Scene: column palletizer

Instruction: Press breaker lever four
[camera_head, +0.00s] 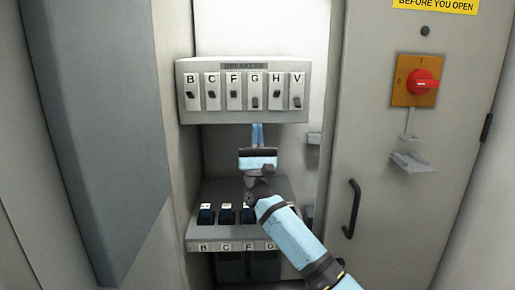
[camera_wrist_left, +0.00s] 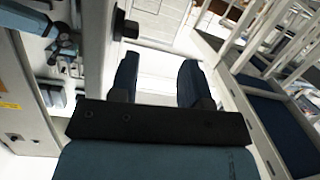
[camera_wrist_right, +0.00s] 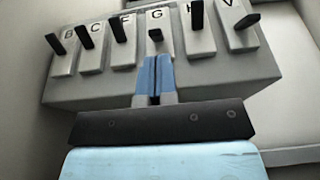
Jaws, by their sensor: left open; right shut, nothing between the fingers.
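The breaker box (camera_head: 245,116) has a row of levers lettered B, C, F, G, H and V. The fourth, the G lever (camera_head: 255,101), sits low on its white plate. It also shows low in the right wrist view (camera_wrist_right: 155,35). My right gripper (camera_head: 257,127) is shut and empty, its blue fingertips pointing up just below the G plate. In the right wrist view the fingertips (camera_wrist_right: 154,60) overlap the plate's lower part; I cannot tell whether they touch. My left gripper (camera_wrist_left: 158,62) is open and empty, and appears only in the left wrist view.
The H lever (camera_head: 276,92) and F lever (camera_head: 234,93) flank G and stand higher. Below is a sloped panel (camera_head: 215,236) with several dark switches, partly hidden by my right arm. A cabinet door (camera_head: 400,225) with a red rotary switch (camera_head: 421,83) stands at right.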

